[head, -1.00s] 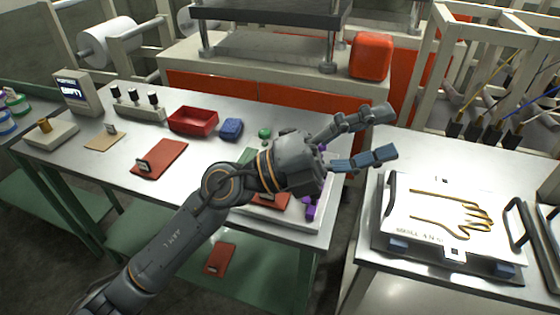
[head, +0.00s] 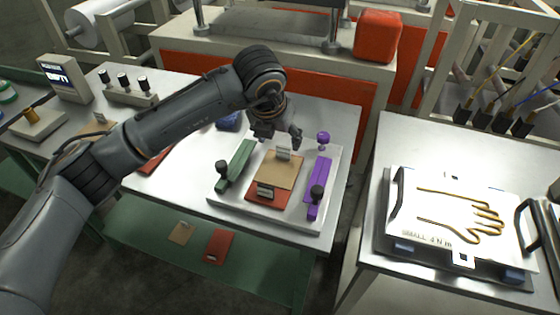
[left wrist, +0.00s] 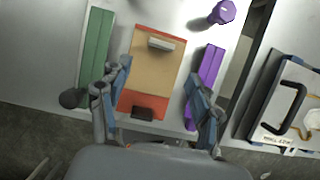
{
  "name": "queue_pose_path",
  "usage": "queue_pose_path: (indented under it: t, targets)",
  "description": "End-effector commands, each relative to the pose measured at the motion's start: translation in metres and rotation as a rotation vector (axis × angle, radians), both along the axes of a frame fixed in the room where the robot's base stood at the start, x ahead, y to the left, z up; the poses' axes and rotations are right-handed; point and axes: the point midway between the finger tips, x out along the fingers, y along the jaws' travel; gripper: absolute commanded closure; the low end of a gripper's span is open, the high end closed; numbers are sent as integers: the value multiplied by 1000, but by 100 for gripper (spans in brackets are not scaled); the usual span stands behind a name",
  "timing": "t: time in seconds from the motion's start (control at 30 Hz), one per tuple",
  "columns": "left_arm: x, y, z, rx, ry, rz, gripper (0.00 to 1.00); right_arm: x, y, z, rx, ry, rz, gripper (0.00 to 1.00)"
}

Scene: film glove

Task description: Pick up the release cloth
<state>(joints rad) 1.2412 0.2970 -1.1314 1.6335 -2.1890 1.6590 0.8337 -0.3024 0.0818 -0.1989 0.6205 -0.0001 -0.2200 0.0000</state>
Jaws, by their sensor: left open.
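I cannot tell for certain which sheet is the release cloth. A tan sheet (head: 281,172) with a grey clip-like tab lies over a red sheet (head: 262,201) on a pale plate (head: 280,215), between a green bar (head: 240,160) and a purple bar (head: 320,182). In the left wrist view the tan sheet (left wrist: 152,78) covers most of the red one (left wrist: 133,104), which has a dark tab. My left gripper (head: 280,135) is open and empty above the plate's far side; in the left wrist view its fingers (left wrist: 160,82) appear on either side of the sheets. My right gripper is not in view.
Black knobs and a purple knob (head: 323,137) stand by the bars. A blue block (head: 229,121) is partly hidden behind my arm. A white glove-outline board (head: 450,215) lies on the right table. More tan and red sheets lie on the lower shelf.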

Motion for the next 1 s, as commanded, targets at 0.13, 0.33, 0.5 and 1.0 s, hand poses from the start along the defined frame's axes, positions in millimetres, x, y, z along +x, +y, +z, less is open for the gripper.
queue_pose_path:
  t: [0.13, 0.33, 0.5, 1.0]
  targets:
    - [8, -3, -21, 1, 2, 0, 36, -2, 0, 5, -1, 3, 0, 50]
    - [14, -5, -33, -2, 2, -2, 36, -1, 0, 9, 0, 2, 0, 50]
    - [26, -7, -52, -1, 4, 0, 36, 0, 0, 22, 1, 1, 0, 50]
    - [36, -10, -77, -2, 0, -3, 44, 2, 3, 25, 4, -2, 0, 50]
